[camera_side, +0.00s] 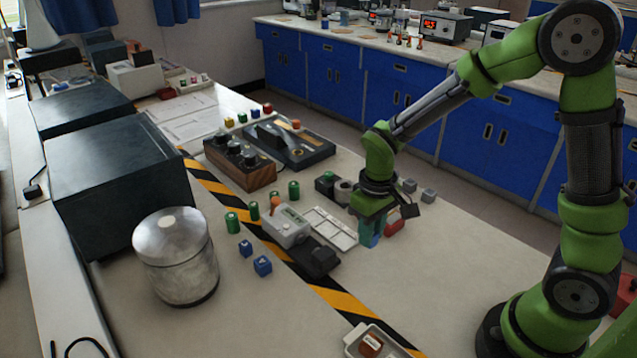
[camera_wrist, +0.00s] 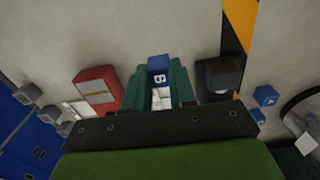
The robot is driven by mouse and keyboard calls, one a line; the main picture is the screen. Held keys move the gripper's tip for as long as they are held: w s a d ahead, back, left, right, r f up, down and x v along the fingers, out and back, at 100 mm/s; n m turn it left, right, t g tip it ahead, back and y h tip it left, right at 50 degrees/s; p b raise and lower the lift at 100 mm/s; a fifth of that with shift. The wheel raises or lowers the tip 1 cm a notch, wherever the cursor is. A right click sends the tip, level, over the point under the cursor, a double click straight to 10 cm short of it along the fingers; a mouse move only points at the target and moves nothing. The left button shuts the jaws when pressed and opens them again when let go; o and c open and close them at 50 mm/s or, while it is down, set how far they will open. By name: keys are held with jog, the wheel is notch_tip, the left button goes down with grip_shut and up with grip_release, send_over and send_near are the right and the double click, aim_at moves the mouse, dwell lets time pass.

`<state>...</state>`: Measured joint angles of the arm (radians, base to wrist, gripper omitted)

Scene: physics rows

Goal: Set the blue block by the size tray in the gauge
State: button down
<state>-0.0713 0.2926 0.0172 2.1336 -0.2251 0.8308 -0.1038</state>
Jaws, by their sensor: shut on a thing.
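My gripper (camera_side: 371,236) is shut on a blue block (camera_wrist: 158,62) with a pale mark on it. In the wrist view the block shows between the two teal fingers of my gripper (camera_wrist: 158,75). In the side view the fingers mostly hide it, low over the table; I cannot tell whether it touches the table. A white slotted tray (camera_side: 331,229), which looks like the size tray, lies just left of my gripper. A pale instrument with a small display (camera_side: 287,227), possibly the gauge, stands further left. A black piece (camera_side: 316,258) sits in front of it.
A red object (camera_side: 394,227) lies close right of my gripper. Two other blue blocks (camera_side: 262,265) (camera_side: 246,249) sit left, near a metal canister (camera_side: 176,256). Green cylinders (camera_side: 232,222) and grey blocks (camera_side: 428,195) stand around. The front table area is mostly clear.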

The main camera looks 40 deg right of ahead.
notch_tip(320, 180, up, 3)
jog(key=shift+r, duration=0.2)
jog(key=shift+a+r, duration=0.25)
jog(key=shift+r, duration=0.1)
jog(key=w+a, duration=0.8)
jog(key=w, duration=0.2)
jog(key=shift+s+f, duration=0.2)
jog(key=shift+f, duration=3.25)
jog(key=shift+f, duration=0.35)
jog(key=c, duration=0.5)
grip_release()
